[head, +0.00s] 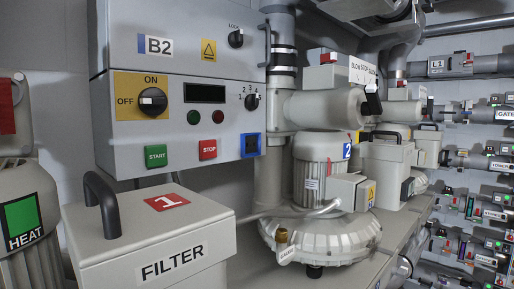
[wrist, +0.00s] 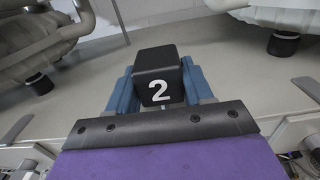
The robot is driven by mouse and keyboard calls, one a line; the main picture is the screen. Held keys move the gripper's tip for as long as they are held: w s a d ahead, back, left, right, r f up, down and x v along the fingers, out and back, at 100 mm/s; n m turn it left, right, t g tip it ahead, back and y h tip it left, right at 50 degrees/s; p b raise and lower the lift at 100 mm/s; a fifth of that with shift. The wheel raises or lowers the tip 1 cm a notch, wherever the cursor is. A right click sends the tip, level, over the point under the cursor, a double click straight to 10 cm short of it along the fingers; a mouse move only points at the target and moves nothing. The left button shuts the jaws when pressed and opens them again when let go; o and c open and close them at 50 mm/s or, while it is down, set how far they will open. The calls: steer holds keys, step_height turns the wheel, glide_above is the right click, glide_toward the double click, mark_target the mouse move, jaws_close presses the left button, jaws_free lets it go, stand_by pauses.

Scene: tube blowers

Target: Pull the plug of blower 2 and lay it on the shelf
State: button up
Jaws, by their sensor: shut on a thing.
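In the wrist view my gripper (wrist: 158,78) has its two blue fingers closed on the sides of a black plug (wrist: 155,62) marked with a white 2. The plug is over a grey shelf surface (wrist: 225,70); I cannot tell whether it touches it. Blower 2 (head: 320,175) stands in the head view, a pale round-bodied machine with a blue 2 label and a grey box on its side. My gripper and the plug do not show in the head view. The plug's underside and prongs are hidden.
Control box B2 (head: 185,95) is on the wall. A filter box (head: 145,235) marked 1 stands at front left. In the wrist view, pale machine housings with black feet (wrist: 284,45) stand at both sides. Bare shelf shows between them.

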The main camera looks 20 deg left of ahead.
steer(key=shift+f, duration=1.4)
stand_by(0.7)
steer(key=o, duration=1.4)
steer(key=shift+s+d, duration=0.15)
steer(key=shift+d, duration=0.35)
steer(key=shift+p+v, duration=1.7)
steer(key=shift+v, duration=10.45)
